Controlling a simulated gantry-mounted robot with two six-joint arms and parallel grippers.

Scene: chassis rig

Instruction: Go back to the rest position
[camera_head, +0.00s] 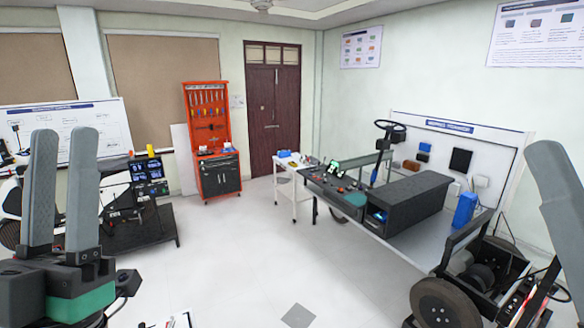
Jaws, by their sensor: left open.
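My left gripper (65,135) stands large at the lower left, its two grey fingers pointing up. The fingers are apart, with nothing between them. The green and black body of this gripper shows below the fingers. At the right edge a single grey finger of my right gripper (557,190) shows. The rest of the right gripper is cut off by the frame, so its opening cannot be seen. Neither gripper is seen touching anything.
A chassis rig (400,205) with a steering wheel (390,130) stands at centre right; its wheel (447,303) is at lower right. A red tool cabinet (209,120) stands by a dark door (273,110). The floor (245,245) in the middle is clear.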

